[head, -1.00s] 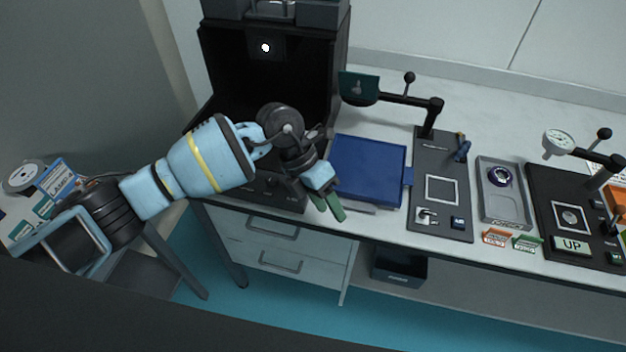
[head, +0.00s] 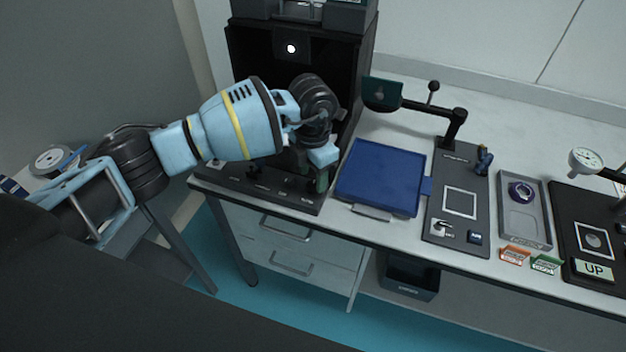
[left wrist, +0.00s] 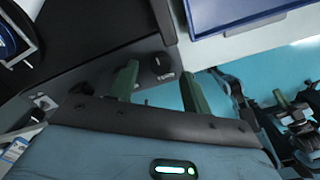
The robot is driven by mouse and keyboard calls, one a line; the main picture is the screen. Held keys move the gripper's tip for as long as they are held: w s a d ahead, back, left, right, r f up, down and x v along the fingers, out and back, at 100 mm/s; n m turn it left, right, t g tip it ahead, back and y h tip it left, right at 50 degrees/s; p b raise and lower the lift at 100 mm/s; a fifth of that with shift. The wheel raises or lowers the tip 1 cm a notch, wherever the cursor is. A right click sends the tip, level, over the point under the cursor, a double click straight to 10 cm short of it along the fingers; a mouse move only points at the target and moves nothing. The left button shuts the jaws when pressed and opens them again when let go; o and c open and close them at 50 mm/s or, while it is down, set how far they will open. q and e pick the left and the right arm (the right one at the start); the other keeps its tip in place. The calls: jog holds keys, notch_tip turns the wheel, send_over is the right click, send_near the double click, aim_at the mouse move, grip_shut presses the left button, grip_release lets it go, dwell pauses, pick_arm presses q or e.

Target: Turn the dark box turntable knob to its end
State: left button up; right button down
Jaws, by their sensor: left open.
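The dark box (head: 362,60) is a tall black open-fronted housing at the upper left of the head view, with a low front panel (head: 232,182) carrying small controls. In the left wrist view a small dark round knob (left wrist: 157,62) with a white label sits at the panel's end. My left gripper (head: 318,182) is over the right end of that panel. Its green fingers (left wrist: 160,88) are open and empty, with the knob just beyond the gap between them. Contact cannot be told. My right gripper (left wrist: 291,104) seems to show small at the right of the wrist view; its jaws are unclear.
A blue tray (head: 380,178) lies right of the dark box. Farther right are a dark fixture plate (head: 461,228) with a post and arm, a grey tray (head: 524,222) and another dark plate (head: 570,200). Drawers (head: 285,245) are below the table's front edge.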

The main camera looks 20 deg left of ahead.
aim_at(313, 184)
pick_arm(q)
jog(key=shift+f, duration=1.5)
jog(key=shift+c, duration=0.2)
jog(key=c, duration=1)
